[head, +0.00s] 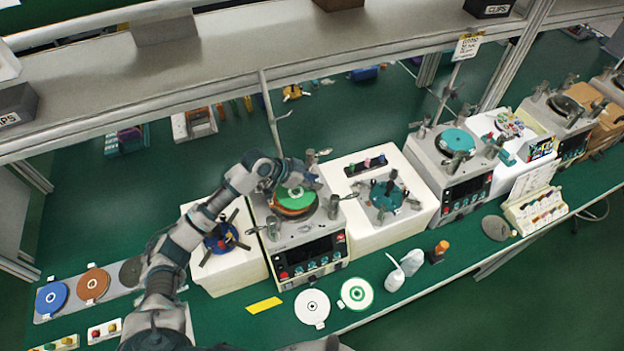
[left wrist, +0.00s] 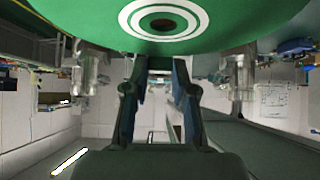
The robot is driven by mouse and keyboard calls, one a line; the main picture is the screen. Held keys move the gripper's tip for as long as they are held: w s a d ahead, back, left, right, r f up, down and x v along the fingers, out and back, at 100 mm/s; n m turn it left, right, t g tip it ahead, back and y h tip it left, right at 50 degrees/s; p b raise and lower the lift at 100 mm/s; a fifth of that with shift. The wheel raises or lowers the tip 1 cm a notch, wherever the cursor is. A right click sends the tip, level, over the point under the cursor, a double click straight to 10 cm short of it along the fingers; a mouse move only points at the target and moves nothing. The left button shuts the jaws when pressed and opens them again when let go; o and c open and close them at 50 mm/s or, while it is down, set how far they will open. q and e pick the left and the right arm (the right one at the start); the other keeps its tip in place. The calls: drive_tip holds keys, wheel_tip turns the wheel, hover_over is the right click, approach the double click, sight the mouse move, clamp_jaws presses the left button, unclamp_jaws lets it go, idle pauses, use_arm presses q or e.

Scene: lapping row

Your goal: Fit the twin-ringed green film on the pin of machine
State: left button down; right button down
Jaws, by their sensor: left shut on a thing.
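The green film (head: 292,199) is held over the machine (head: 309,246) with the red-lit front panel. In the left wrist view the film (left wrist: 215,35) fills the top; it is green, with two white rings around a dark central hole. My left gripper (head: 277,186) is shut on the film's edge, at the back left of the machine's round plate. An orange-brown rim (head: 296,212) shows under the film. The machine's pin is hidden in both views, so I cannot tell whether the hole is over it. My right gripper is not in view.
Metal posts stand around the machine's plate. White units flank it, one with a blue fixture (head: 221,239), one with a teal fixture (head: 386,195). A white disc (head: 312,306) and a green-ringed disc (head: 357,293) lie in front. A shelf (head: 200,75) spans behind.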

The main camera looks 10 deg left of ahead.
use_arm(q)
drive_tip(key=shift+a, duration=0.15)
drive_tip(key=shift+a, duration=0.1)
drive_tip(key=shift+a+p, duration=0.3)
drive_tip(key=shift+a, duration=0.05)
drive_tip(key=shift+d, duration=0.15)
idle(0.3)
drive_tip(key=shift+p, duration=0.35)
drive_tip(key=shift+f+b, duration=0.45)
drive_tip(key=shift+f, duration=0.6)
